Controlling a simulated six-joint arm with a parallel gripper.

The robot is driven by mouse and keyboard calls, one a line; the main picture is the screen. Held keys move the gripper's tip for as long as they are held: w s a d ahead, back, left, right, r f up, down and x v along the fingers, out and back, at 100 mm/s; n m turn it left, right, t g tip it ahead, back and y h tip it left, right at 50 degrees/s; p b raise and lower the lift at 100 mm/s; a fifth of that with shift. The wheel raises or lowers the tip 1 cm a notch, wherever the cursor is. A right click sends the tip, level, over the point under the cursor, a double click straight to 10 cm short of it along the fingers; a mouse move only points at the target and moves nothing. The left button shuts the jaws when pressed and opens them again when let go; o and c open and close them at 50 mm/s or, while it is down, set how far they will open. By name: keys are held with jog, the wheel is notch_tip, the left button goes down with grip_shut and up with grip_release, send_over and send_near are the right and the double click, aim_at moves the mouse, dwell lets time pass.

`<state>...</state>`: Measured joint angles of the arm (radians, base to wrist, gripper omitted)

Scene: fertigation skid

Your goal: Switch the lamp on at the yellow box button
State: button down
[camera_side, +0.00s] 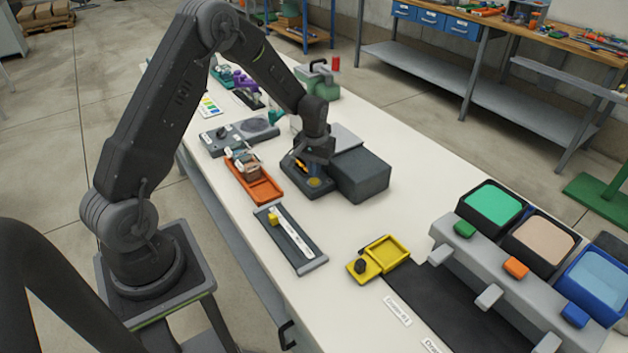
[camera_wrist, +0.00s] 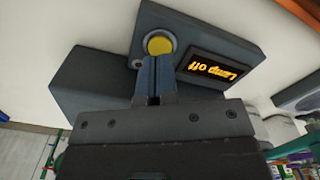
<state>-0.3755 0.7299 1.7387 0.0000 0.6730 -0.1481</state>
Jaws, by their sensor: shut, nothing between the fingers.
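A dark grey box carries a round yellow button (camera_wrist: 160,44) and a small display (camera_wrist: 217,68). The display reads "Lamp off" in orange letters, upside down in the wrist view. My gripper (camera_wrist: 154,63) is shut and empty. Its fingertips appear at the lower edge of the button in the wrist view; whether they touch it I cannot tell. A large dark block (camera_side: 362,177) adjoins the panel on the right.
An orange tray (camera_side: 268,190) with items in it is left of the panel. A slider with a yellow knob (camera_side: 290,238) lies in front. A yellow tray (camera_side: 384,250) and bins with green, beige and blue contents (camera_side: 495,208) are to the right. White table is free between.

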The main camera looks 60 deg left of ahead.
aim_at(314, 181)
jog(key=shift+f, duration=1.25)
dwell(1.1)
jog(key=shift+r, duration=3.55)
